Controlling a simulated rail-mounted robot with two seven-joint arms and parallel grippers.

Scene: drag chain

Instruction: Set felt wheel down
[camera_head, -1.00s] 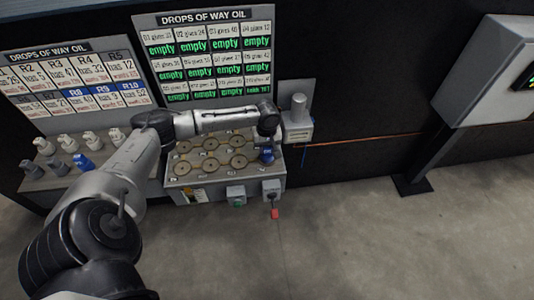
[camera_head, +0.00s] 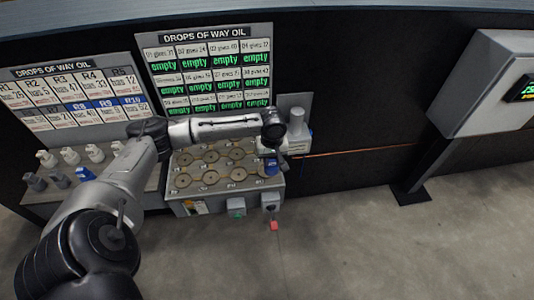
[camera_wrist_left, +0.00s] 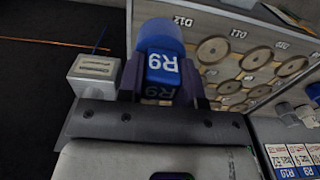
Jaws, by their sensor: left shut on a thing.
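My left gripper (camera_head: 268,156) is shut on a blue piece labelled R9 (camera_head: 271,168), at the right end of the panel with round felt-coloured discs (camera_head: 211,177). In the left wrist view, the dark fingers of the gripper (camera_wrist_left: 160,82) clasp both sides of the blue piece (camera_wrist_left: 162,38). The discs (camera_wrist_left: 213,49) lie to the right of it there, with labels such as D12 and D11. Whether the piece touches the panel cannot be told. No thing in view is marked as a felt wheel. My right gripper is not in view.
A grey box with a rounded top (camera_head: 296,128) stands close right of my left gripper. White, grey and one blue piece (camera_head: 86,174) stand on the shelf at left. A red-ended part (camera_head: 273,225) hangs below the panel. Open floor lies in front.

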